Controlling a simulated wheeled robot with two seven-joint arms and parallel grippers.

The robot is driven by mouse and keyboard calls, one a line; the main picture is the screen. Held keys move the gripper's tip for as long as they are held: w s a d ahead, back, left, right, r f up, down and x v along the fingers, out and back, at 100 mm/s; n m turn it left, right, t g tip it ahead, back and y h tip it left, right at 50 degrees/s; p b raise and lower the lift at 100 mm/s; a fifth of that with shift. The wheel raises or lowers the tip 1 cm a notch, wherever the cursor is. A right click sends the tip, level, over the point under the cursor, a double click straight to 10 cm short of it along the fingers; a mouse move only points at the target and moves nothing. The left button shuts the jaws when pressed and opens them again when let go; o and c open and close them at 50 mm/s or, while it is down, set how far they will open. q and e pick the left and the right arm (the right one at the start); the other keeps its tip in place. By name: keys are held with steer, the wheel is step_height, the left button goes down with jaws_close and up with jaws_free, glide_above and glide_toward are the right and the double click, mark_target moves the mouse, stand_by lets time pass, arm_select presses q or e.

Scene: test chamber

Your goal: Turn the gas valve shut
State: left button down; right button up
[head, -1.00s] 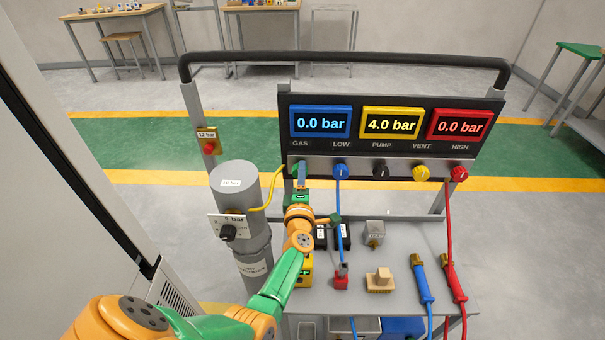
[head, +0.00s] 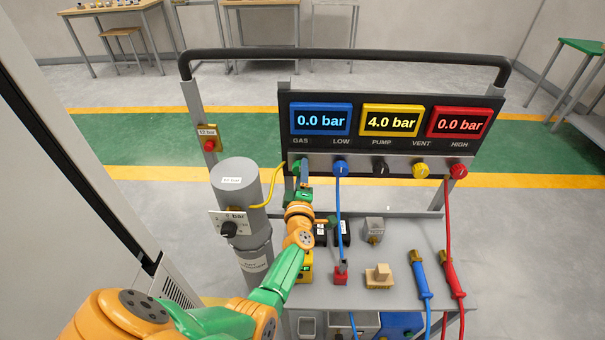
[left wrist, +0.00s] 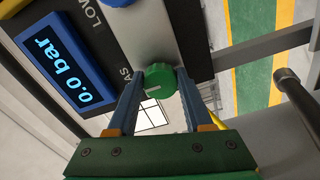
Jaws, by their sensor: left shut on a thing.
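The gas valve is a green knob (left wrist: 158,78) with a pale mark line, on the grey strip under the GAS label. In the head view the green knob (head: 296,167) is partly hidden by my gripper. My left gripper (head: 303,172) reaches up to it from below. In the left wrist view its two blue fingers (left wrist: 155,88) are closed on the knob's sides. The blue GAS display (head: 320,119) reads 0.0 bar. My right gripper is in neither view.
Blue (head: 340,167), black (head: 380,168), yellow (head: 421,169) and red (head: 459,170) knobs line the strip. A blue hose hangs close right of my left gripper. A grey cylinder (head: 238,190) stands to its left. The shelf (head: 400,298) holds small parts and hose ends.

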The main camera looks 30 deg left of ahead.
arm_select(q)
steer(key=c, duration=0.7)
jaws_free()
steer(key=shift+w+a+r, duration=0.1)
steer(key=shift+a+r, duration=0.05)
steer(key=shift+r, duration=0.2)
steer(key=o, duration=0.3)
steer(key=shift+o, duration=0.5)
steer(key=shift+a+f, duration=0.15)
steer(key=shift+f, duration=0.1)
steer(key=p+v, duration=0.1)
steer(key=v, duration=0.6)
